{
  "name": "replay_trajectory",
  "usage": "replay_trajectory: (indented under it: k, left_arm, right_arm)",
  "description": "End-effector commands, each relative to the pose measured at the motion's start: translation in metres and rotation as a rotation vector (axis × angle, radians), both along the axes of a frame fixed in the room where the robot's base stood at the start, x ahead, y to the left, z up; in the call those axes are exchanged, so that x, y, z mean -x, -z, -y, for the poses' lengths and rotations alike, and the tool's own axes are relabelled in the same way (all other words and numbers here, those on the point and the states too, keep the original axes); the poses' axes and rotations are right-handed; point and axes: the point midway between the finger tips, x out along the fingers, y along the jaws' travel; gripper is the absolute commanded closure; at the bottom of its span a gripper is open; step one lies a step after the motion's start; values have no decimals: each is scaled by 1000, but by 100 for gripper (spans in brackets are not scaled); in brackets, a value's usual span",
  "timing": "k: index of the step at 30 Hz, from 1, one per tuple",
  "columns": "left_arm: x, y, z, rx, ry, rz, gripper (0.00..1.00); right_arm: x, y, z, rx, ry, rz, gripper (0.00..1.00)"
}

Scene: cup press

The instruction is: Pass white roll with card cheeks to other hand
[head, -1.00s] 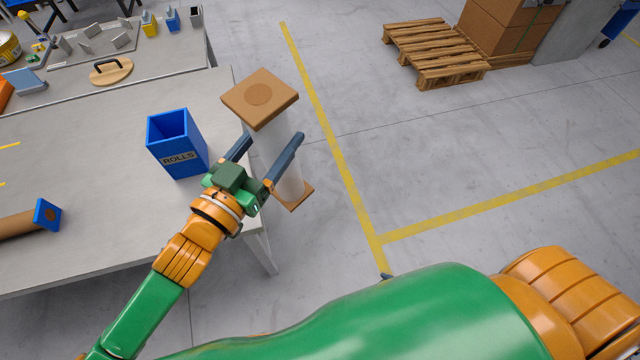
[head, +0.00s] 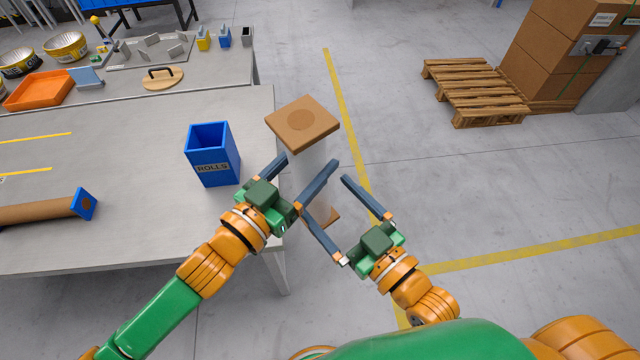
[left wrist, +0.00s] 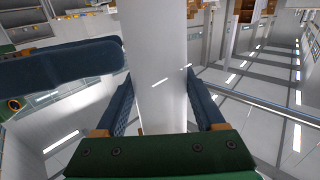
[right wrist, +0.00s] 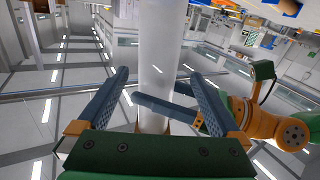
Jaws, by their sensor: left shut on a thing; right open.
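The white roll with card cheeks (head: 318,155) stands upright off the right edge of the table, its brown square top cheek (head: 303,124) facing up. My left gripper (head: 308,168) is shut on the white tube, which also fills the middle of the left wrist view (left wrist: 155,65). My right gripper (head: 325,198) is open, its fingers spread on either side of the tube below the left one. In the right wrist view the tube (right wrist: 161,45) shows between the open fingers. The lower cheek (head: 325,217) is partly hidden by the grippers.
A blue bin marked ROLLS (head: 212,160) stands on the grey table (head: 130,225). A brown roll with a blue end (head: 45,210) lies at the table's left. Pallets (head: 475,90) and boxes (head: 565,45) stand on the floor at the back right.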

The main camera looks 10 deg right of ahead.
Motion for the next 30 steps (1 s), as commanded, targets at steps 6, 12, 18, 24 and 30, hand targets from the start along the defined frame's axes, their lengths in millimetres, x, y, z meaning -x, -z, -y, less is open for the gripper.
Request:
replay_trajectory:
  k: [6, 12, 18, 24, 30]
  left_arm:
    - [0, -1, 0, 2, 1, 2, 100]
    - [0, -1, 0, 2, 1, 2, 100]
    - [0, -1, 0, 1, 1, 3, 100]
    - [0, -1, 0, 1, 1, 3, 100]
    - [0, -1, 0, 2, 1, 2, 100]
  right_arm:
    - [-43, -1, -22, -3, 2, 3, 0]
    - [-57, 0, -30, 0, -1, 0, 0]
    - [-58, 0, -31, 1, -1, -2, 0]
    - [-58, 0, -31, 1, -1, -1, 46]
    - [-57, 0, -31, 0, -4, -2, 100]
